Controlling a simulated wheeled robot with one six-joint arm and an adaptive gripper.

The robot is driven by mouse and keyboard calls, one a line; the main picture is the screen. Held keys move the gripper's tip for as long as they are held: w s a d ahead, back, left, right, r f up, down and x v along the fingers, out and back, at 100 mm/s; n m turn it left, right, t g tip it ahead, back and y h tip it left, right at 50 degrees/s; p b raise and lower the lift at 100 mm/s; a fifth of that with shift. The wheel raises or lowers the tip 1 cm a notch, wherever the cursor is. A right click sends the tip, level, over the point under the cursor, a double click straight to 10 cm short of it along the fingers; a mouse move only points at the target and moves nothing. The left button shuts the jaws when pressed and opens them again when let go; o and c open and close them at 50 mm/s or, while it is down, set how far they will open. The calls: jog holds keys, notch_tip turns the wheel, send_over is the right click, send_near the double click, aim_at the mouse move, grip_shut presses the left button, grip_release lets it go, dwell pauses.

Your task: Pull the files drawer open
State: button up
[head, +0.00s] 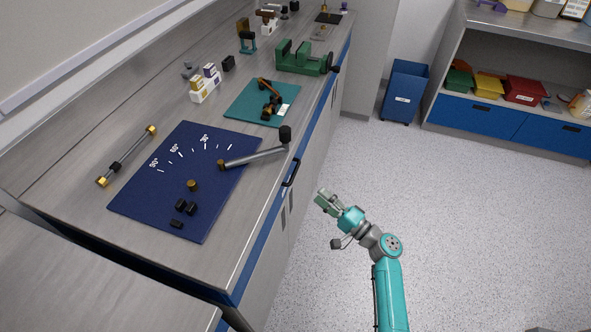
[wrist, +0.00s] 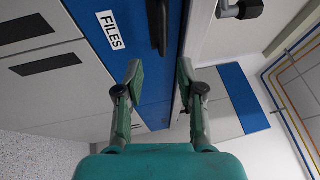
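The files drawer (wrist: 142,60) is a blue front with a white "FILES" label (wrist: 110,31), seen turned sideways in the wrist view. Its black bar handle (wrist: 159,28) lies ahead of my fingertips, in line with the gap between them. In the head view the handle (head: 291,174) sticks out of the blue strip along the bench front, and the drawer looks shut. My gripper (head: 322,200) is to the right of the handle and apart from it, over the floor side of the bench. In the wrist view my gripper (wrist: 159,76) is open and empty.
The bench top holds a dark blue angle mat (head: 185,180) with a metal lever (head: 255,157) whose black knob is near the edge, a teal mat (head: 245,105) and a green vise (head: 303,62). A blue bin (head: 403,92) stands behind. The floor at right is clear.

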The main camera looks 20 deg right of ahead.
jog(key=x, duration=1.1)
jog(key=shift+d+r, duration=0.1)
jog(key=shift+d, duration=0.05)
grip_shut()
